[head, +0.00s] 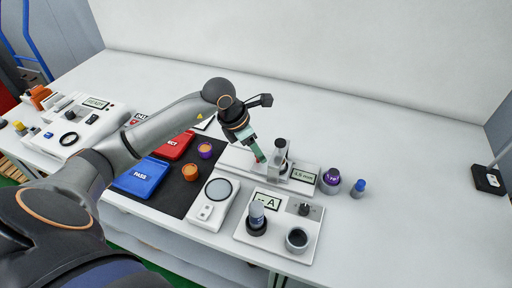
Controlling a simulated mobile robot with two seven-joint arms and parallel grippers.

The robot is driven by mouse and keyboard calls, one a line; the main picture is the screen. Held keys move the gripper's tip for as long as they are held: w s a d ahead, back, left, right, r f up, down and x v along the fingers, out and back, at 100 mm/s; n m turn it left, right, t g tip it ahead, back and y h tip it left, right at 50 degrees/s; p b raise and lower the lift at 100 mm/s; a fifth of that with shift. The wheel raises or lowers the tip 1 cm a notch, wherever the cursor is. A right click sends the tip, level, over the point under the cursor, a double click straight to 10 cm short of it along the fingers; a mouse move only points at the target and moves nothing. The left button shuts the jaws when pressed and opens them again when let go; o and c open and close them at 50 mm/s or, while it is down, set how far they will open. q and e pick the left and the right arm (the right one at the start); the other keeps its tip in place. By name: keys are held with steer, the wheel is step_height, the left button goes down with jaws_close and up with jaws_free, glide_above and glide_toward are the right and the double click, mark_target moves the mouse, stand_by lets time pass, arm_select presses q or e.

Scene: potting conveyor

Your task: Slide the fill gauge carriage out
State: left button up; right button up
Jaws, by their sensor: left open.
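My left gripper (261,158) is open, pointing down just left of the carriage. A red spot shows near its fingertips; I cannot tell whether it touches the gauge. My right gripper is not in view.
In front stand a white panel (278,262) with a knob and cups, and a device with a round dial (216,190). Purple (331,180) and blue (358,187) containers stand to the right. A blue PASS tray (139,178) and a red tray (174,146) lie left.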

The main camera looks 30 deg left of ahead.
arm_select(q)
jaws_close()
stand_by(0.3)
steer(key=shift+a, duration=0.1)
stand_by(1.0)
